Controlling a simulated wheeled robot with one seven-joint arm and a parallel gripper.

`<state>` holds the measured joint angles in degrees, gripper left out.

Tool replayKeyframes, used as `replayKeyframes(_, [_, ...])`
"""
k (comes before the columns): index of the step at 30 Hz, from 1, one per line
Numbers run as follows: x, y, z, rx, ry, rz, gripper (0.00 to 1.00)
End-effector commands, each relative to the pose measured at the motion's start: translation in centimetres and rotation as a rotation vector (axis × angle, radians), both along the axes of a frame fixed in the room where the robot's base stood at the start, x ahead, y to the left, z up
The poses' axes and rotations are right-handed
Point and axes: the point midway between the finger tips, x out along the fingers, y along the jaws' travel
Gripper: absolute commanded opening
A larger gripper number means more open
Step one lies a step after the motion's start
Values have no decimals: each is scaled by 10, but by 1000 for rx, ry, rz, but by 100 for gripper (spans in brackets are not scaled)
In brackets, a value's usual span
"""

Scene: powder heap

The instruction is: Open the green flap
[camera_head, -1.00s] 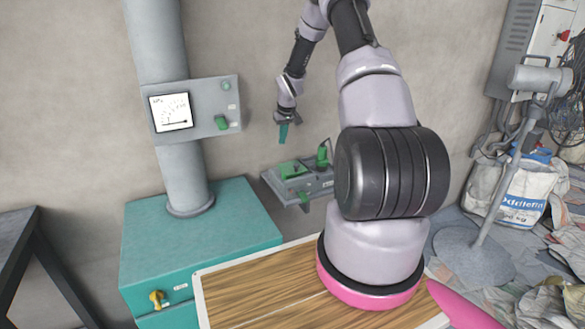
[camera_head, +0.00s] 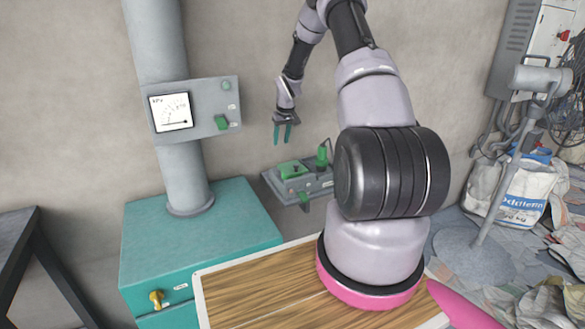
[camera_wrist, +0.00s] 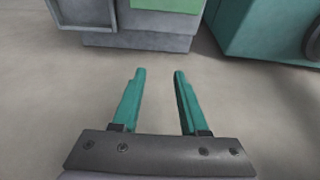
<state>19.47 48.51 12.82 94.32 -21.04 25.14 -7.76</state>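A grey wall-mounted unit (camera_head: 270,183) carries a flat green flap-like plate (camera_head: 294,169) on its top, with an upright green part (camera_head: 321,157) to the right of it. A smaller green piece (camera_head: 304,199) is on its front. In the wrist view, part of a green surface (camera_wrist: 170,5) on a grey body (camera_wrist: 150,40) shows at the top edge, mostly cut off. My gripper (camera_head: 283,140) hangs above the unit, pointing down. Its two teal fingers are apart with nothing between them in the wrist view (camera_wrist: 159,76). It touches nothing that I can see.
A grey gauge box (camera_head: 195,108) with a green switch sits on the thick pipe (camera_head: 183,172) at left. A teal cabinet (camera_head: 195,235) stands below it. A wooden-topped table (camera_head: 262,285) is in front. A white bag (camera_head: 510,192) and lamp stand (camera_head: 497,185) are at right.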

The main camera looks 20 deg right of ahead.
Motion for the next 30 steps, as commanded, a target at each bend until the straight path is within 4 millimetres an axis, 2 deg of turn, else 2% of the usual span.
replayKeyframes(1, [0,0,0,0,0,0,66])
replayKeyframes(2, [0,0,0,0,0,0,75])
replayKeyframes(14, [0,0,1,0,0,0,75])
replayKeyframes(30, [2,0,17,-1,-1,-1,75])
